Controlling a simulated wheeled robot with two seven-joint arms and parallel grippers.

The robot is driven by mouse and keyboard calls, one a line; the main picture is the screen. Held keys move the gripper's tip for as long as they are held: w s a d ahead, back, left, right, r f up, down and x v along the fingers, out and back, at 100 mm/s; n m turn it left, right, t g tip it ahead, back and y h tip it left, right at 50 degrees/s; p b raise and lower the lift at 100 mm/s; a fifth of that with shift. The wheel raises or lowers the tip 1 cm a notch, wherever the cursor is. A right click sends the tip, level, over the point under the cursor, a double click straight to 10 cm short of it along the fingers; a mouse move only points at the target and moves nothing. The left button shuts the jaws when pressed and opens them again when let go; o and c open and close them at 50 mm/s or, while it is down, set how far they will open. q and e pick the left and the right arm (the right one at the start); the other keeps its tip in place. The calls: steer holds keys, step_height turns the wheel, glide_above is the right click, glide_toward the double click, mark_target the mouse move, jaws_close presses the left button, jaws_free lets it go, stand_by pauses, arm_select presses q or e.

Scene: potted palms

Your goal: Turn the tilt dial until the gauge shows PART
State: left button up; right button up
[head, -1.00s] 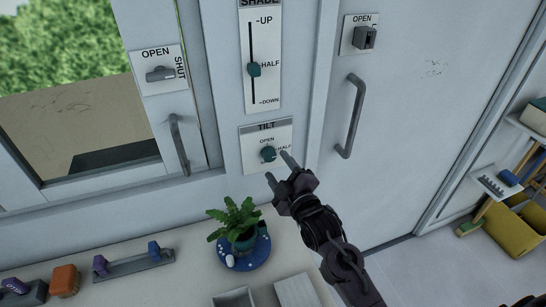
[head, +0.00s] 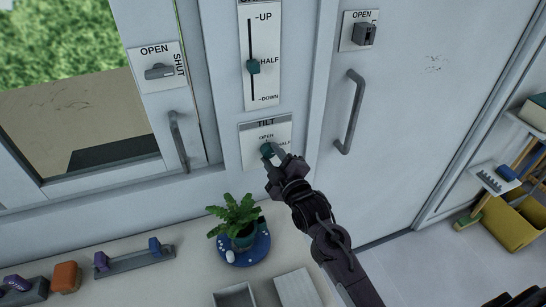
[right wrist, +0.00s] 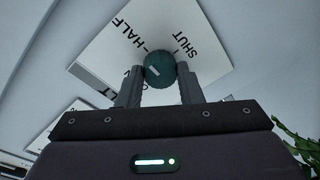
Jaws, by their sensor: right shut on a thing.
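The tilt dial (head: 266,149) is a dark green knob on a white plate (head: 284,128) headed TILT, with OPEN and HALF readable in the head view. My right gripper (head: 272,156) is shut on the dial. In the right wrist view the dial (right wrist: 159,69) sits between my two fingers (right wrist: 159,88), with a pale pointer mark on its face. HALF and SHUT show on the plate (right wrist: 118,50) there. I see no gauge reading PART in these frames. My left gripper is not in view.
Above the plate is a SHADE slider (head: 253,67) at HALF. A door handle (head: 350,112) is to the right and a window handle (head: 179,141) to the left. A potted plant (head: 238,222) on a blue saucer (head: 262,246) stands on the counter below.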

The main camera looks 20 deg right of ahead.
steer(key=shift+m, duration=0.3)
steer(key=m, duration=0.3)
steer(key=shift+p, duration=0.4)
steer(key=m, duration=0.5)
steer(key=shift+f+t+p, duration=0.1)
steer(key=shift+t+p, duration=0.25)
steer(key=shift+t, duration=0.05)
steer(key=m, duration=0.5)
steer(key=shift+a+h+p, duration=0.1)
steer(key=shift+h+p, duration=0.25)
steer(key=shift+h, duration=0.05)
steer(key=shift+a+m+h+p, duration=0.1)
steer(key=shift+m+h+p, duration=0.3)
steer(key=shift+m, duration=2.2)
steer(key=o, duration=1)
